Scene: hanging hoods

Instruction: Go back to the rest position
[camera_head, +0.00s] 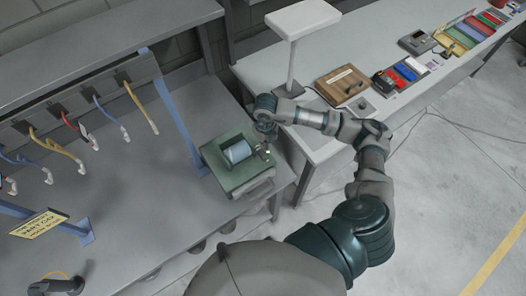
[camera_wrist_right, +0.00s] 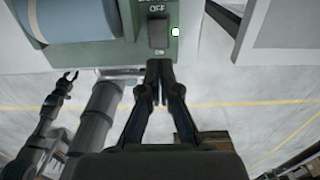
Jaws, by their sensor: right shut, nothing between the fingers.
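My right gripper (camera_head: 267,146) is at the right side of a green machine (camera_head: 214,158) with a blue-grey roll (camera_head: 238,152) on it. In the right wrist view, my right gripper (camera_wrist_right: 160,75) has its fingers together and empty. I cannot tell whether the tips touch the switch. What looks like my left gripper (camera_wrist_right: 69,77) is small at the left of the wrist view, its fingers apart and empty.
The machine stands on a grey bench (camera_head: 150,205). The floor at the right is clear.

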